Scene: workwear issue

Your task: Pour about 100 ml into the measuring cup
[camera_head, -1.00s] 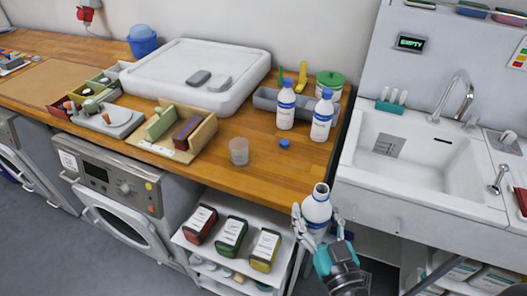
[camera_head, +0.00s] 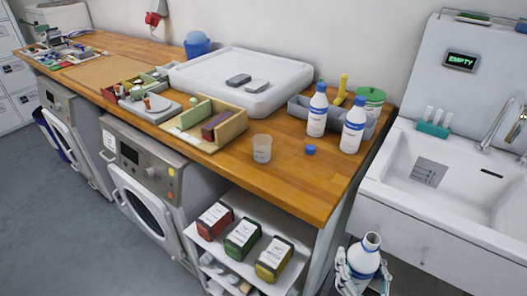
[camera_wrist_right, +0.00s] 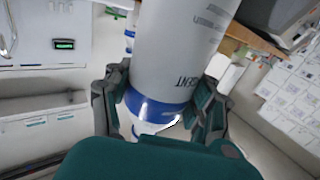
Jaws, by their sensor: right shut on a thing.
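The measuring cup (camera_head: 262,148), clear and empty-looking, stands upright near the counter's front edge. My right gripper (camera_head: 362,276) is low at the lower right of the head view, in front of the gap between counter and sink. It is shut on a white bottle with a blue band (camera_head: 369,254), whose open mouth shows without a cap. In the right wrist view the fingers clasp the bottle (camera_wrist_right: 178,60) around its blue band. A blue cap (camera_head: 310,150) lies on the counter right of the cup. My left gripper is not in view.
Two capped white bottles (camera_head: 317,112) (camera_head: 353,128) stand right of the cup, before a grey bin (camera_head: 297,108). A wooden organiser (camera_head: 232,127) is left of it. Colored containers (camera_head: 242,235) sit on the shelf below. The sink (camera_head: 460,185) is at right.

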